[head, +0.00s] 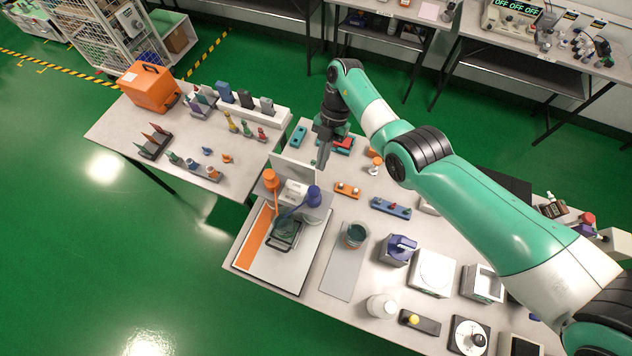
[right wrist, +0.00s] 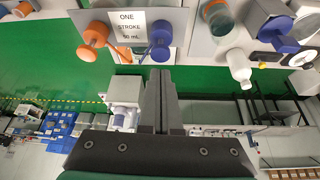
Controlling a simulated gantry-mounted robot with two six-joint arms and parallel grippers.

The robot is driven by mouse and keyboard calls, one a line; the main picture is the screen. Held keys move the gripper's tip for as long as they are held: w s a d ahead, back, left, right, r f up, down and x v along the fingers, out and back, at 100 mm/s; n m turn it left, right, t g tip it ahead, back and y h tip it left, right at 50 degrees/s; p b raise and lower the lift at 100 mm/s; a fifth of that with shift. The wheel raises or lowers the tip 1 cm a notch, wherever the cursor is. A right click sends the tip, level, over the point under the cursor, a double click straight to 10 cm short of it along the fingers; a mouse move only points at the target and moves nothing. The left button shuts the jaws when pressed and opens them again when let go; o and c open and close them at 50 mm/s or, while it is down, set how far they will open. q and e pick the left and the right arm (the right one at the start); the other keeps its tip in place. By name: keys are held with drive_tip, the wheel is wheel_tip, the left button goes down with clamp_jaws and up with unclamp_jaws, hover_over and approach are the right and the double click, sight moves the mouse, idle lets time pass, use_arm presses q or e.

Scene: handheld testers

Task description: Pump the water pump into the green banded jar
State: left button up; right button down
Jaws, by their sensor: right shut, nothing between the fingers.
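Two pumps stand side by side at a white dispensing stand: an orange-topped pump (head: 270,181) and a blue-topped pump (head: 314,196). Which holds water cannot be read. In the right wrist view, the orange pump (right wrist: 95,34) and blue pump (right wrist: 160,40) flank a sign reading "ONE STROKE 50 mL" (right wrist: 128,24). A dark greenish vessel (head: 285,232) sits below the spouts. My right gripper (head: 322,160) is shut and empty, behind and above the pumps, touching neither. My left gripper is out of view.
A white board with an orange strip (head: 254,238) lies under the vessel. A blue-topped device (head: 399,248), a white scale (head: 433,272) and a white bottle (head: 381,306) stand to the right. The grey mat (head: 345,276) has bare room in front of the glass jar.

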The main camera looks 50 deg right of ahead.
sight(314, 189)
drive_tip(key=shift+f, duration=0.1)
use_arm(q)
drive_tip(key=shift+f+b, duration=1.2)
use_arm(e)
drive_tip(key=shift+x, duration=3.4)
